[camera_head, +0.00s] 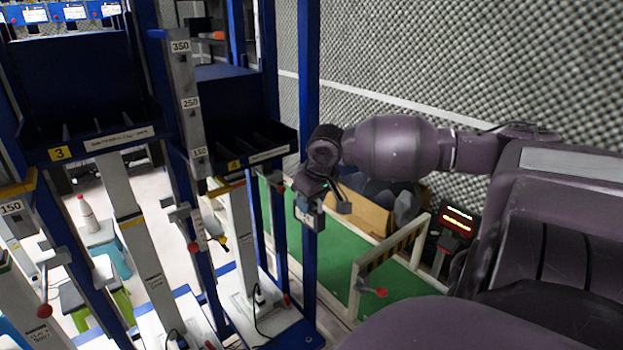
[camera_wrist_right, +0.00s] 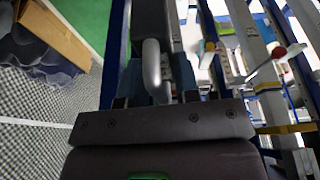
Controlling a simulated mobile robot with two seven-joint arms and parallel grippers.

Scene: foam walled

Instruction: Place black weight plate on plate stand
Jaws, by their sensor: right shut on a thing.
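My right gripper (camera_head: 325,207) hangs from my right arm in front of a blue upright, beside the rack and above the green floor. In the right wrist view, a dark block (camera_wrist_right: 150,22) with a light-grey rounded part (camera_wrist_right: 153,70) sits just in front of the gripper's palm. My right gripper is shut on this thing, but I cannot tell whether it is the black weight plate. No whole round plate shows clearly in either view. I cannot tell for certain which structure is the plate stand. My left gripper is out of view.
A blue rack with dark bins (camera_head: 240,160) fills the left and middle. A grey post (camera_head: 185,85) carries labels 350, 250 and 150. Red-tipped pegs (camera_head: 193,247) stick out nearby. A low pale frame (camera_head: 385,262), cardboard (camera_head: 360,213) and lit red display (camera_head: 456,220) stand right.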

